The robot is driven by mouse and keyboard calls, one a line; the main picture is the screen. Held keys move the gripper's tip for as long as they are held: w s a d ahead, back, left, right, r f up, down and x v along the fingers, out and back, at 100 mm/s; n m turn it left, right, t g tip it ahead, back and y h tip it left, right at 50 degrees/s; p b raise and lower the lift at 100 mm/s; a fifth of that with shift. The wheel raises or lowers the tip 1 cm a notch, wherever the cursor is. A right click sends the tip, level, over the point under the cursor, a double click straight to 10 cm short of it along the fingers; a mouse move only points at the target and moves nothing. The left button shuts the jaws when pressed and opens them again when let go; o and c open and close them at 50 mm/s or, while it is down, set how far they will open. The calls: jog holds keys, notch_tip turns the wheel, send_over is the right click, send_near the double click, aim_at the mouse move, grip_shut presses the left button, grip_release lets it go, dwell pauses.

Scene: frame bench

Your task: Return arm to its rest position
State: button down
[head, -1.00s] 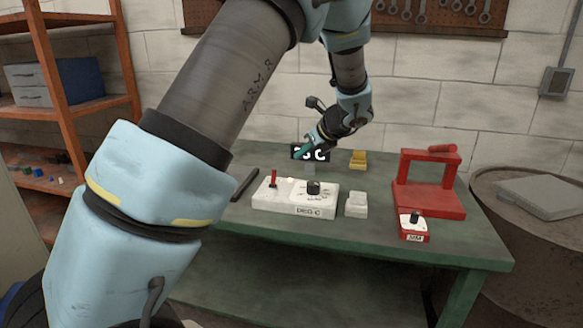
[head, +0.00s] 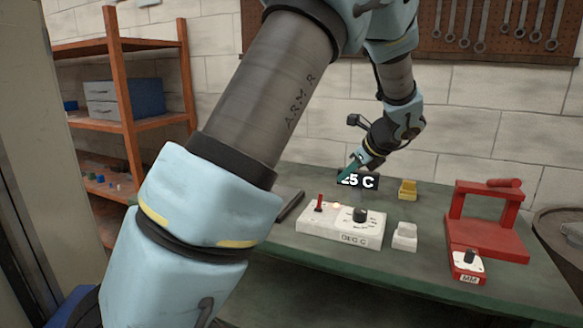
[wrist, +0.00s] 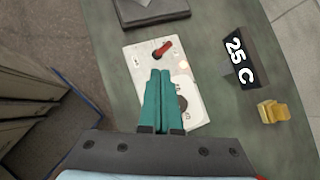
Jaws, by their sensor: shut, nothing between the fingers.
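My gripper (head: 352,168) is at the end of my arm, above the back part of the green bench (head: 440,268). In the wrist view its two teal fingers (wrist: 158,100) are together with nothing between them. Below them lies a white control box (head: 318,234) marked DEG C, with a red lever and a black knob; it also shows in the wrist view (wrist: 138,62), partly hidden by the fingers. A black display (wrist: 240,58) reads 25 C; in the head view my gripper covers part of it.
On the bench are a yellow block (head: 407,190), a white block (head: 404,237), a red frame (head: 487,235) and a red box with a knob (head: 467,267) marked MM. A dark bar (head: 290,206) lies left of the control box. An orange shelf (head: 122,75) stands at left, a drum at right.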

jog(key=s+a+f+n+g+h, duration=0.2)
jog(key=s+a+f+n, duration=0.1)
jog(key=s+a+n, duration=0.6)
jog(key=s+a+f+n+g+h, duration=0.2)
jog(key=s+a+n, duration=0.8)
jog(key=a+n, duration=0.8)
jog(key=shift+f+g, duration=0.45)
jog(key=shift+g, duration=0.35)
